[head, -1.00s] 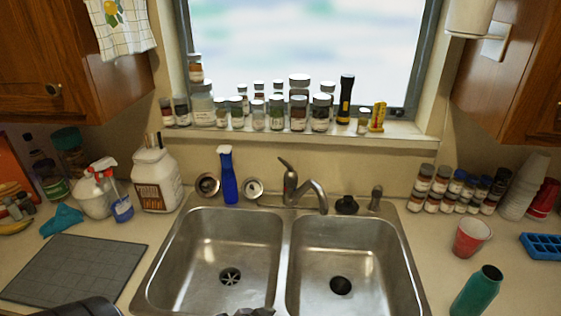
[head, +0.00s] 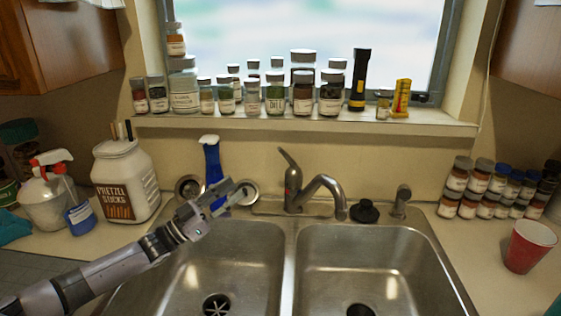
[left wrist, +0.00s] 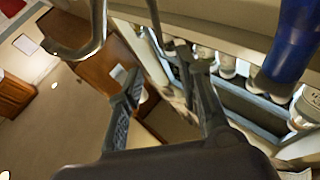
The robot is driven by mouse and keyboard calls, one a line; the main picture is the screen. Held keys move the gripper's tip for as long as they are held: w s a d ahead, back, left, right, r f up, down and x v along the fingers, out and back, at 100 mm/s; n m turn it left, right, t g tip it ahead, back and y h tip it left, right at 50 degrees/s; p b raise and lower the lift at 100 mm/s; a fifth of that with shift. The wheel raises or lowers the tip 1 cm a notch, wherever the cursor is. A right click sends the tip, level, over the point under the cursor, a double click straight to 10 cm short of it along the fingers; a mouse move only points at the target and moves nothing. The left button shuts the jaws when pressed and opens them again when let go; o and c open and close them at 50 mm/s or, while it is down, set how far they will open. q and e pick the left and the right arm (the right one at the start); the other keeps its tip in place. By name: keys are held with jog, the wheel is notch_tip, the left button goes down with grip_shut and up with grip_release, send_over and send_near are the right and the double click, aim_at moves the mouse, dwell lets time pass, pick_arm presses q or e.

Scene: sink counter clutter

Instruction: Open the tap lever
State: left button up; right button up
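The silver tap (head: 294,196) stands behind the double sink, its lever (head: 288,160) tilted up and back to the left above the tap body. The curved spout (head: 328,186) points right and forward. My left gripper (head: 236,192) is above the back of the left basin, left of the tap and apart from it, in front of the blue spray bottle. In the left wrist view its two fingers (left wrist: 165,98) are spread with nothing clearly between them. The spout (left wrist: 72,48) shows at upper left there. A slim dark bar near the top middle may be the lever. My right gripper is out of view.
The blue spray bottle (head: 211,160) and a round metal strainer (head: 247,191) stand close behind my left gripper. A black stopper (head: 364,211) sits right of the spout. Jars line the window sill (head: 300,124) above. The space over the right basin (head: 372,265) is clear.

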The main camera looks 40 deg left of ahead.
aim_at(282, 152)
pick_arm(q)
jog(key=x, duration=0.5)
jog(key=p+x, duration=0.1)
jog(key=x, duration=0.5)
jog(key=p+x, duration=0.1)
jog(key=x, duration=0.5)
jog(key=shift+d+r, duration=0.15)
jog(key=shift+r, duration=0.2)
jog(key=shift+c, duration=0.3)
jog(key=shift+c, duration=1.3)
grip_shut()
jog(key=shift+p, duration=0.3)
